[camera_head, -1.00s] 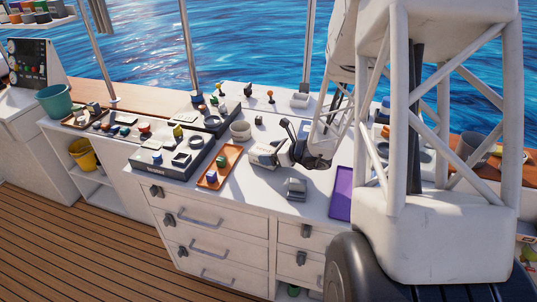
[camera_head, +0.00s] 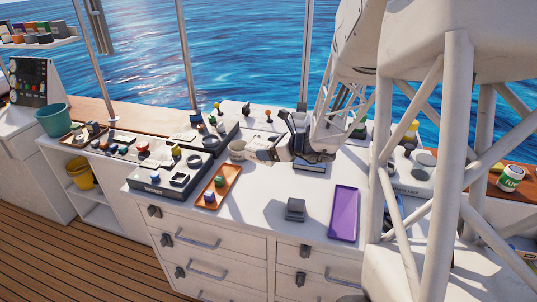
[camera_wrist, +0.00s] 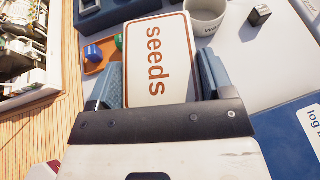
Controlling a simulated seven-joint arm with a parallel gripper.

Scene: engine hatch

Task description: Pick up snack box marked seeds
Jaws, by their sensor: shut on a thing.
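The snack box (camera_wrist: 158,58) is white with a brown-red border and the word "seeds" in the wrist view. My gripper (camera_wrist: 160,78) is shut on it, one blue-grey finger at each side. In the head view my gripper (camera_head: 272,151) is over the white counter beside a white cup (camera_head: 237,149). The box is small there, and its gap above the counter is hard to judge.
An orange tray (camera_head: 231,176) with small blue and green items lies left of my gripper. A purple tray (camera_head: 343,212) and a grey block-like item (camera_head: 295,208) are nearer the front. A dark blue book (camera_wrist: 298,128) lies at right in the wrist view. Bare counter (camera_head: 262,195) lies between.

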